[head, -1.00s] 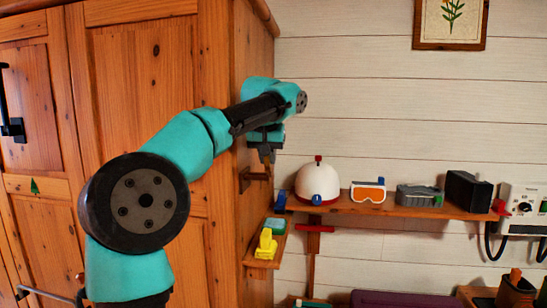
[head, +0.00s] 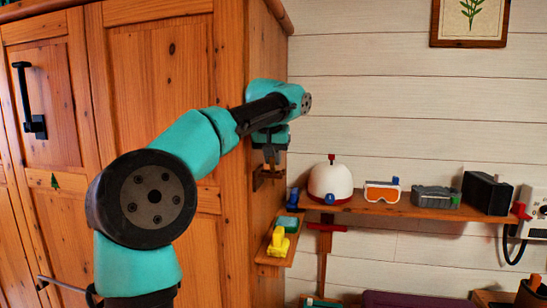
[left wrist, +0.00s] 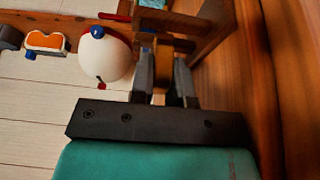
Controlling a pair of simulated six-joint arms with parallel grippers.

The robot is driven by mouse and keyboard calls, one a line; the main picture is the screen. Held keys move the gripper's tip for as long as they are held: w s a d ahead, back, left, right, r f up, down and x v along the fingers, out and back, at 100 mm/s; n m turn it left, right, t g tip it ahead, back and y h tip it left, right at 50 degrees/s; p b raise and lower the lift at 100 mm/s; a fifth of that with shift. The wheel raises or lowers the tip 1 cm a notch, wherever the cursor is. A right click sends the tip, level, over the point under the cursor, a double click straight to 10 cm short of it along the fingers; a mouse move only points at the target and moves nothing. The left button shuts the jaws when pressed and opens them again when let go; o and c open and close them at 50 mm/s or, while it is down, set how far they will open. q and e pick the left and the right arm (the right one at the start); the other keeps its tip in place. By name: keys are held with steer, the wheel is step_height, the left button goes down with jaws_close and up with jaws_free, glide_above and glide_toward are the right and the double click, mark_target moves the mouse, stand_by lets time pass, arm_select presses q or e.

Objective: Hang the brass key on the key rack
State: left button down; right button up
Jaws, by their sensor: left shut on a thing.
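My left gripper (head: 270,160) is beside the right side of the wooden wardrobe, pointing down. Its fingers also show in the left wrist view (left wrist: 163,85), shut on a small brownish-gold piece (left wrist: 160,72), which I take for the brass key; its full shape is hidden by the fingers. A small wooden rack (head: 262,178), apparently the key rack, sits on the wardrobe's side just below the gripper. The gripper overlaps it in the head view, and I cannot tell whether they touch. My right gripper is not in view.
A wall shelf (head: 410,211) holds a white helmet (head: 330,180), orange goggles (head: 382,192), a grey case (head: 436,197) and a black box (head: 487,192). A lower ledge (head: 275,259) carries a yellow thing (head: 279,241). The wardrobe (head: 150,75) stands close on the left.

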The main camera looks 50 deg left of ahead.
arm_select(q)
steer(key=c, duration=1)
jaws_free()
steer(key=shift+v, duration=8.7)
